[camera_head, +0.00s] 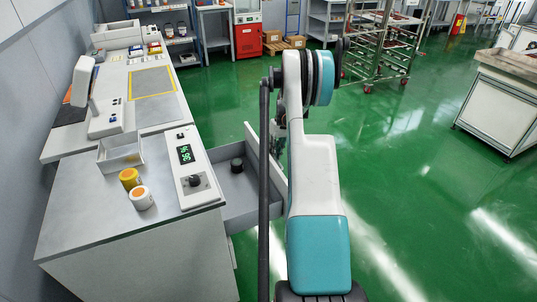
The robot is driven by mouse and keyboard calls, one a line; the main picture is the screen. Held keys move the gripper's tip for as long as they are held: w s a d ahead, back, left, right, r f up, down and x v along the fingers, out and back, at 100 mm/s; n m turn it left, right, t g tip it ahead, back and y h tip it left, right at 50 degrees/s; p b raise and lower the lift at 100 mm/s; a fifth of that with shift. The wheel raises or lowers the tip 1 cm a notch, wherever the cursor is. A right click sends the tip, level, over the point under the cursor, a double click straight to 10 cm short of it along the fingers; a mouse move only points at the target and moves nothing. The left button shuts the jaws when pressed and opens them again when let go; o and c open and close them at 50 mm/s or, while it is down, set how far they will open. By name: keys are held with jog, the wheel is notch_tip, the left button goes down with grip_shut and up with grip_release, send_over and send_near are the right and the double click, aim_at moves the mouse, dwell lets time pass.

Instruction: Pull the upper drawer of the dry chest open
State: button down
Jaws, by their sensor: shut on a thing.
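The dry chest (120,262) is the grey cabinet at the left, with a panel and green display on its top. Its upper drawer (240,190) stands pulled out to the right, its inside showing. A small dark round thing (237,165) sits in the drawer. My gripper (279,133) is at the outer side of the drawer front, mostly hidden behind my arm. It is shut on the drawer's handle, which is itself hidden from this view.
A yellow jar (129,179), a white jar with an orange lid (141,198) and an open grey box (120,153) stand on the chest top. A bench (160,112) adjoins behind. Green floor (400,180) is clear at right; a metal rack (380,50) stands farther back.

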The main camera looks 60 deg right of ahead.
jog(key=shift+s+d, duration=0.1)
jog(key=shift+d, duration=0.05)
jog(key=c, duration=1.7)
grip_release()
jog(key=shift+o, duration=0.2)
notch_tip(320, 180, up, 12)
jog(key=s+d, duration=0.1)
jog(key=d, duration=0.1)
jog(key=shift+f, duration=0.15)
